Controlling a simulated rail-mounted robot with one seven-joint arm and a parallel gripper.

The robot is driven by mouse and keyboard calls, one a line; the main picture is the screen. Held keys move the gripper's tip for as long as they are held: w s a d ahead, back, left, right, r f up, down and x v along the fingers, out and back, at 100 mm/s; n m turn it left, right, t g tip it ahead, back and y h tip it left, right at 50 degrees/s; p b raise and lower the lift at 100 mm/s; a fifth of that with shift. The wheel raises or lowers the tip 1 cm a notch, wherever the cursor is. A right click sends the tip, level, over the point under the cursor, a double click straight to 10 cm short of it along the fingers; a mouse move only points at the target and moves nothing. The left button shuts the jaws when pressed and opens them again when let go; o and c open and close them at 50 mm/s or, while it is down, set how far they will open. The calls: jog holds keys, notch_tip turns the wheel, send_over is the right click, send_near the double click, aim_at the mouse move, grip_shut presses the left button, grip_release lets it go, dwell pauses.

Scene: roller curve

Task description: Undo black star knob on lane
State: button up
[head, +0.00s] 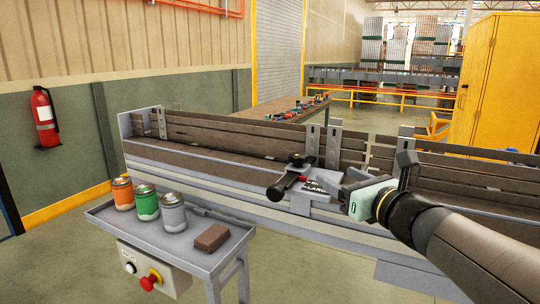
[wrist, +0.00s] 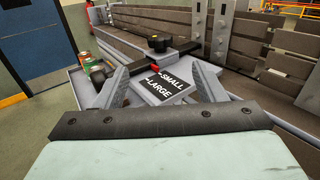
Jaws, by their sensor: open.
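The black star knob (head: 298,160) sits on top of a bracket at the front of the lane (head: 225,186), left of my gripper (head: 366,177). In the wrist view the knob (wrist: 159,43) shows beyond my fingertips, roughly centred between them. My gripper (wrist: 160,72) is open and empty, apart from the knob. A black label (wrist: 166,87) reading SMALL and LARGE lies on a grey plate between the fingers. A dark bar with a rounded end (head: 277,191) sticks out toward the front below the knob. The knob's lower side is hard to make out.
A grey side table (head: 195,257) at front left holds orange (head: 122,194), green (head: 146,203) and grey (head: 172,214) cans and a brown block (head: 211,238). A control box (head: 150,272) with a red button hangs below. Upright slatted guards (head: 230,137) line the lane behind the knob.

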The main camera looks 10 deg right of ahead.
aim_at(296, 152)
jog(key=p+x, duration=0.2)
jog(key=x, duration=1.5)
jog(key=shift+w+a, duration=0.1)
jog(key=shift+a, duration=0.05)
jog(key=shift+c, duration=0.3)
jog(key=c, duration=0.9)
